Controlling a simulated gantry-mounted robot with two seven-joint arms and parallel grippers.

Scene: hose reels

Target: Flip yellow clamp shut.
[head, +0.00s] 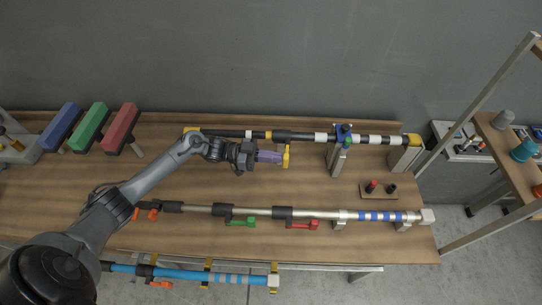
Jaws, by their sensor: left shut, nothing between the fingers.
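The yellow clamp (286,157) is on the black pole at the back of the bench. Its yellow lever sticks out from a black collar toward the front of the bench. My left gripper (272,157) comes in from the left, just in front of the black pole. Its purple-grey fingers are shut and empty, with their tips right beside the left side of the yellow lever. I cannot tell whether they touch it. My right gripper is not in view.
A silver pole (330,214) in front carries a green clamp (240,222) and a red clamp (303,225). A post with a blue top (343,130) stands right of the yellow clamp. Blue, green and red blocks stand at the left. A blue pole (190,274) runs along the front.

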